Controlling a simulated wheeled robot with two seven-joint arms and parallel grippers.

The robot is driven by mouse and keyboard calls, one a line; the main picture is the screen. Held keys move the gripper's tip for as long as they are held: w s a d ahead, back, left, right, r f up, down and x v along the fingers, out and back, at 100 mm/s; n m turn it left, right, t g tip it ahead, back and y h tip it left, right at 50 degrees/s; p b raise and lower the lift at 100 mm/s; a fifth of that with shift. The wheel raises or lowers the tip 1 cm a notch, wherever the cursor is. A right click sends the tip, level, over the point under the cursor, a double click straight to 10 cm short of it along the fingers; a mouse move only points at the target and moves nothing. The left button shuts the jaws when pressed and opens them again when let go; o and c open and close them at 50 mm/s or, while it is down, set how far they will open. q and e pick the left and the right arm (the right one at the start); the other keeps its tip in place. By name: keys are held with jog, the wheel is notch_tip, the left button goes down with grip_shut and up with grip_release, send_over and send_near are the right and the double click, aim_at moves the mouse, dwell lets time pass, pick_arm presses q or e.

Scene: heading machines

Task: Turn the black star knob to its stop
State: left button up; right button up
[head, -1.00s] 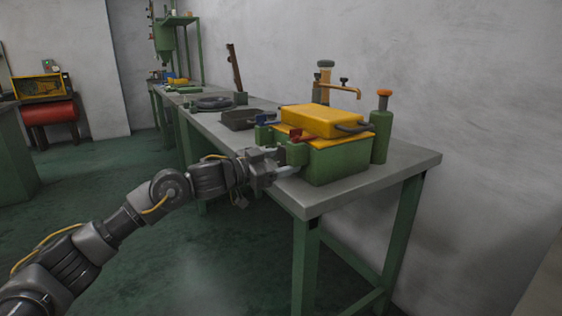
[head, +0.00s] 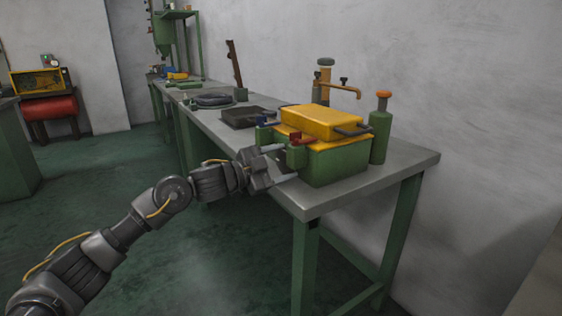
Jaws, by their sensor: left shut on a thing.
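A green machine box (head: 338,167) with a yellow lid (head: 322,121) stands on the near end of the grey bench (head: 372,188). A red-handled part and a blue-handled part sit on small green blocks at its left side. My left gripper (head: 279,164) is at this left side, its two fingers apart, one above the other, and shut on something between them. The black star knob does not show clearly; the gripper and the green block hide the place it grips. My right gripper is not in view.
A green cylinder with an orange top (head: 381,128) and a brass tap (head: 340,91) stand behind the box. A dark tray (head: 247,117) lies farther along the bench. The floor in front is clear.

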pick_arm(q)
jog(key=shift+m, duration=0.3)
jog(key=o, duration=1)
jog(key=shift+f, duration=0.1)
